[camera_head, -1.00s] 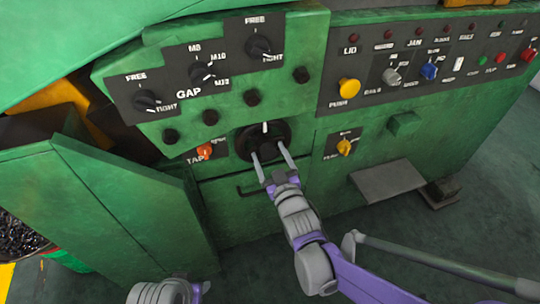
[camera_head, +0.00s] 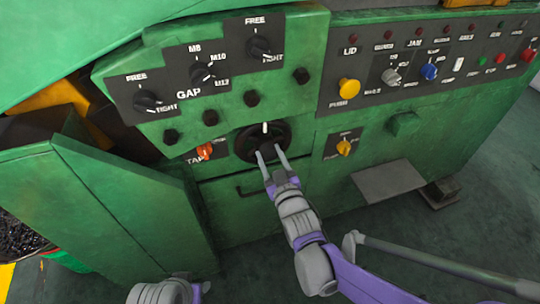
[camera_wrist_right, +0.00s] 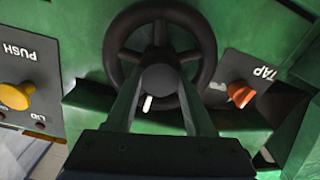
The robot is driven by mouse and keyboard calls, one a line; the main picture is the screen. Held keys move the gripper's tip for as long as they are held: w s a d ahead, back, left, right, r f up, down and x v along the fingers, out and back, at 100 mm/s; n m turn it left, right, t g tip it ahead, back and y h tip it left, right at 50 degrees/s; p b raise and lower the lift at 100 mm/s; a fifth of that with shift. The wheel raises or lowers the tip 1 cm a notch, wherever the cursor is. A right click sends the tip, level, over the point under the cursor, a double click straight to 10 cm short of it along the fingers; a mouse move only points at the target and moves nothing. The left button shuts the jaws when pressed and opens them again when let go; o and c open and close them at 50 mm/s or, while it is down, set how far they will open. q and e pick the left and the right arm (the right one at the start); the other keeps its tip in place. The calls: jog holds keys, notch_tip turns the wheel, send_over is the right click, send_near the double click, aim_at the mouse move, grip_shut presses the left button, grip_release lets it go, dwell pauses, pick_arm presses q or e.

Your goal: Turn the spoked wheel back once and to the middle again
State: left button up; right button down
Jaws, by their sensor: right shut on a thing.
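The spoked wheel (camera_head: 284,133) is black, with a round rim and a thick hub, on the lower part of the green machine front. It also shows in the right wrist view (camera_wrist_right: 113,55), upside down. A white mark stands at its top in the head view. My right gripper (camera_head: 267,151) is shut on the wheel's hub (camera_wrist_right: 157,80), with one finger on each side of it. The fingers hide parts of the lower rim and spokes. My left gripper is out of view; only a grey and purple part of that arm shows at the bottom.
An orange TAP knob (camera_head: 204,151) sits close left of the wheel, and a yellow knob (camera_head: 344,147) to its right. A handle bar (camera_head: 252,189) and an open green door (camera_head: 120,205) are below and left. A grey step (camera_head: 388,181) juts out at right.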

jog(key=shift+n, duration=0.3)
jog(key=n+p, duration=0.2)
jog(key=n, duration=0.2)
jog(key=shift+n, duration=0.3)
jog(key=n+p, duration=0.2)
jog(key=n, duration=0.4)
jog(key=shift+p, duration=0.3)
jog(key=n+p, duration=0.2)
jog(key=n, duration=0.4)
jog(key=shift+n, duration=0.3)
jog(key=n+p, duration=0.1)
jog(key=n, duration=0.4)
jog(key=shift+f, duration=0.15)
jog(key=shift+n, duration=0.3)
jog(key=shift+c, duration=1.3)
grip_release()
